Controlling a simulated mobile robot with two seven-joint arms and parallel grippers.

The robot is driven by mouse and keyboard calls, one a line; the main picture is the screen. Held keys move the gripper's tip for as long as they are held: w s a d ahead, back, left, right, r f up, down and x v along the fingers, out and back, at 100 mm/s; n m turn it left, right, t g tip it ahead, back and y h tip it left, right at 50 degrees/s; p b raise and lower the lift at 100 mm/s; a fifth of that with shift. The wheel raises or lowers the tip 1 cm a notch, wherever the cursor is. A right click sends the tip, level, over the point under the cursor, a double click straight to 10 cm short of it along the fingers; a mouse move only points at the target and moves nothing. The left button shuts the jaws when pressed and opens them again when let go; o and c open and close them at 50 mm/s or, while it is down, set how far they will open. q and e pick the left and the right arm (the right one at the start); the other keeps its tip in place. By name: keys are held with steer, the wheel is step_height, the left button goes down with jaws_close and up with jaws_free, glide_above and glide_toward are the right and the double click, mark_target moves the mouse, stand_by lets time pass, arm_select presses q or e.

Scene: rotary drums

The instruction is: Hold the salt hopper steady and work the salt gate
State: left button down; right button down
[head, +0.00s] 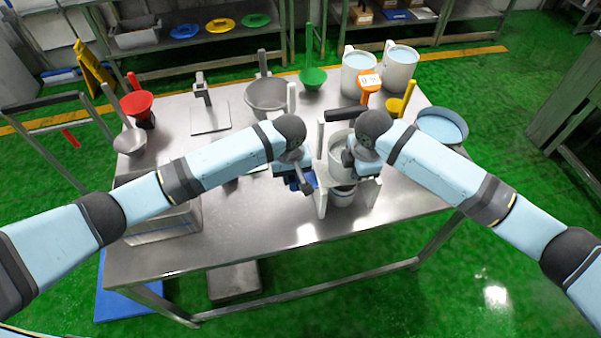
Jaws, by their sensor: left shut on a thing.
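The salt hopper (340,158) looks like a pale bin in a white stand, close to the table's front edge right of centre. A small white container (343,196) stands beneath it. My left gripper (307,188) is at the left side of the stand, shut on the hopper's frame there; the exact contact is small. My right gripper (352,168) is at the hopper's right side, close against it. Its fingers are mostly hidden by my wrist, so I cannot tell whether they are closed. I cannot make out the salt gate.
A red funnel (137,104) stands at left. The table's front middle (250,235) is clear.

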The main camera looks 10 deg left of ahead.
arm_select(q)
steer(key=shift+s+a, duration=0.2)
steer(key=shift+a, duration=0.45)
steer(key=c, duration=1)
jaws_free()
steer(key=shift+c, duration=0.2)
steer(key=shift+r, duration=0.1)
step_height(320, 180, up, 12)
steer(key=shift+s, duration=0.1)
steer(key=shift+c, duration=0.4)
